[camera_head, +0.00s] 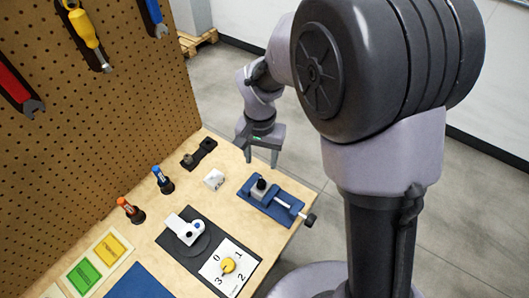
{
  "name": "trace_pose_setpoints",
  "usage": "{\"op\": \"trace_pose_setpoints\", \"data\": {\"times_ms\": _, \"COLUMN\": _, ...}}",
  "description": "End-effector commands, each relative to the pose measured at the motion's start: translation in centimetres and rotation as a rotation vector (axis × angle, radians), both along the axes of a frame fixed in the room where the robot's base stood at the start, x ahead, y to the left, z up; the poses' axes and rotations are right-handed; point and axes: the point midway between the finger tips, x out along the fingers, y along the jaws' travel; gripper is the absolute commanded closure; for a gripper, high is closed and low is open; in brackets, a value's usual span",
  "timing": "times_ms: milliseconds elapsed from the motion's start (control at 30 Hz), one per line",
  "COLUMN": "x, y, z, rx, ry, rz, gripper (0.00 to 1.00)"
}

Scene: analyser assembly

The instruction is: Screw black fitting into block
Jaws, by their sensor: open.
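A small black round fitting (261,184) sits on top of a light grey block (259,193) in the blue vise (284,212) near the table's right edge. I cannot tell how far it is threaded in. My gripper (262,160) points down above the table's far right corner, beyond the vise and apart from the fitting. Its two fingers are spread with nothing between them.
A white block (214,180) lies left of the vise. A black holder (199,153) lies at the back. Blue-topped (163,180) and orange-topped (130,210) pieces stand left. A numbered dial plate (229,268) is in front. The pegboard (95,125) bounds the left side.

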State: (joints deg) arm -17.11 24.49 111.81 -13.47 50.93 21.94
Motion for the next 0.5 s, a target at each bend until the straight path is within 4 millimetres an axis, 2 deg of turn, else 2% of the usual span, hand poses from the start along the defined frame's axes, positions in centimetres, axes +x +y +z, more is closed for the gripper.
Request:
{"op": "trace_pose_setpoints", "data": {"times_ms": 33, "x": -0.1, "y": 0.0, "z": -2.0, "rx": -0.001, "ry": 0.003, "rz": 0.000, "gripper": 0.49}}
{"op": "trace_pose_setpoints", "data": {"times_ms": 200, "x": -0.1, "y": 0.0, "z": -6.7, "rx": 0.000, "ry": 0.003, "rz": -0.001, "gripper": 0.49}}
{"op": "trace_pose_setpoints", "data": {"times_ms": 333, "x": -0.1, "y": 0.0, "z": -9.6, "rx": 0.000, "ry": 0.002, "rz": 0.000, "gripper": 0.49}}
{"op": "trace_pose_setpoints", "data": {"times_ms": 500, "x": 0.0, "y": 0.0, "z": -11.7, "rx": 0.000, "ry": 0.001, "rz": -0.002, "gripper": 0.49}}
